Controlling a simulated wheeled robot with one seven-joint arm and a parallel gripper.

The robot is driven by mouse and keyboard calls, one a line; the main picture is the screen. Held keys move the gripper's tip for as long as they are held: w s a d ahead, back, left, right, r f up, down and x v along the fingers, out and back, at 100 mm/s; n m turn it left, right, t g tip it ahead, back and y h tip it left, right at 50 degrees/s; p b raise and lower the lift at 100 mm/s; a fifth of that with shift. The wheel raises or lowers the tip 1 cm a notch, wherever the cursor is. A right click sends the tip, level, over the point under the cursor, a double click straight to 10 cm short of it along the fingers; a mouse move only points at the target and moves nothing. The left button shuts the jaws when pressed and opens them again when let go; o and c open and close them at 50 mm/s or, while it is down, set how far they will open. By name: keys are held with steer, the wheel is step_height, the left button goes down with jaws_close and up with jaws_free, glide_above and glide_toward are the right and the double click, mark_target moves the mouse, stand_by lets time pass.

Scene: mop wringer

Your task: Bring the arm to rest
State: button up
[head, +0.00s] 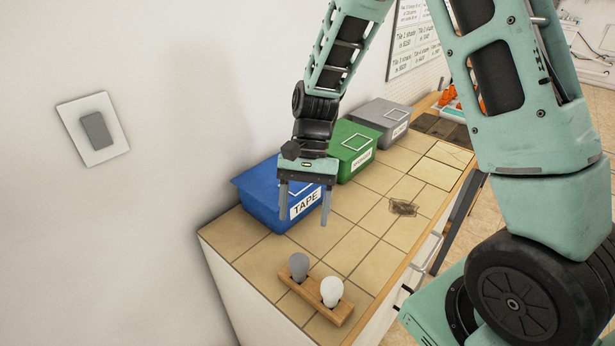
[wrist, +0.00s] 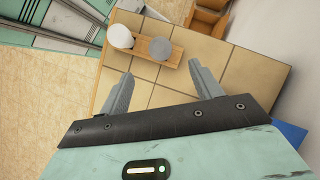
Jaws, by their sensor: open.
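My gripper (head: 304,205) is open and empty, pointing down above the tiled counter (head: 345,248). In the head view it hangs in front of the blue box labelled TAPE (head: 262,204) and hides part of it. In the wrist view the two fingers of my gripper (wrist: 160,90) stand apart with bare tile between them. A wooden holder (head: 319,294) with a grey bulb (head: 298,266) and a white bulb (head: 331,291) sits at the counter's near end. The holder shows beyond the fingertips in the wrist view (wrist: 150,52).
A green box (head: 351,148) and a grey box (head: 382,118) stand along the wall behind the blue box. A dark stain (head: 403,207) marks the tiles. A grey switch (head: 96,131) is on the wall at left. The middle of the counter is otherwise clear.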

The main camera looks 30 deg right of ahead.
steer(key=v, duration=0.7)
steer(key=shift+r+b, duration=0.2)
steer(key=shift+b, duration=0.15)
steer(key=s+a+r+n+t+h, duration=0.1)
steer(key=s+a+n+t, duration=0.1)
steer(key=s+a+n, duration=0.4)
steer(key=s+a+n+t+h, duration=0.2)
steer(key=s+a+n, duration=0.4)
steer(key=s+n, duration=0.4)
steer(key=s, duration=0.4)
steer(key=shift+a+r, duration=0.15)
steer(key=shift+r, duration=0.2)
